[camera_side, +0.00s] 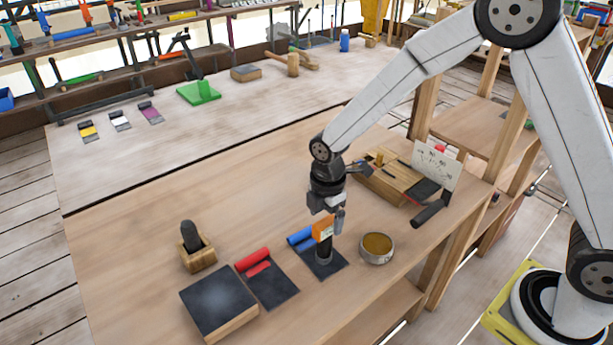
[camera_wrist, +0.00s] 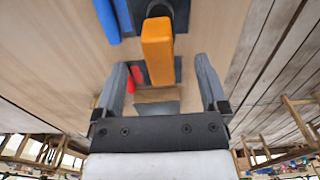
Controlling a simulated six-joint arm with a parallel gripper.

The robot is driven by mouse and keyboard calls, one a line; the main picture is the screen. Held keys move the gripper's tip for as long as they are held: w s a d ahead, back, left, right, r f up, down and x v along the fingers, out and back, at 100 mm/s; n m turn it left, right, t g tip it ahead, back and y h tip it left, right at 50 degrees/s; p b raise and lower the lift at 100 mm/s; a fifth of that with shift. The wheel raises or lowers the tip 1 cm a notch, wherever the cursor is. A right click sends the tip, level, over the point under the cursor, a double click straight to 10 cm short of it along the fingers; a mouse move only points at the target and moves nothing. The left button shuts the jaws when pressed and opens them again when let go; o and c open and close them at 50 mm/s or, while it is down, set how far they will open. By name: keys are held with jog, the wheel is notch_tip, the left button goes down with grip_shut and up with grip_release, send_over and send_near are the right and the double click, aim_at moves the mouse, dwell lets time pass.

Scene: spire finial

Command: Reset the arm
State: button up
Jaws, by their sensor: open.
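My gripper (camera_side: 330,212) points down over the front of the workbench, just above an orange block (camera_side: 322,231). The block stands on top of a black upright piece (camera_side: 324,252) on a dark mat (camera_side: 328,268) with a blue roll (camera_side: 301,235) at its edge. In the wrist view my gripper's two fingers (camera_wrist: 160,70) are spread wide. The orange block (camera_wrist: 157,45) shows between and beyond them, with a gap on each side. The black piece is mostly hidden behind the block there.
A round tin (camera_side: 377,247) stands close right of the mat. To the left are a dark mat with a red roll (camera_side: 254,259), a dark-topped block (camera_side: 218,302) and a wooden holder (camera_side: 198,254). A wooden box (camera_side: 388,184) sits behind right. The bench's left middle is clear.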

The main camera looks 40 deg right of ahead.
jog(key=shift+r, duration=1.55)
jog(key=shift+s+d+r+m, duration=0.25)
jog(key=shift+d+m, duration=0.15)
jog(key=shift+m, duration=0.1)
jog(key=s+d+r+m+t, duration=0.2)
jog(key=s+d+m, duration=0.6)
jog(key=s+m, duration=0.4)
jog(key=m, duration=0.5)
jog(key=shift+s+d+r+t, duration=0.3)
jog(key=shift+s+d+r, duration=0.05)
jog(key=shift+r, duration=0.05)
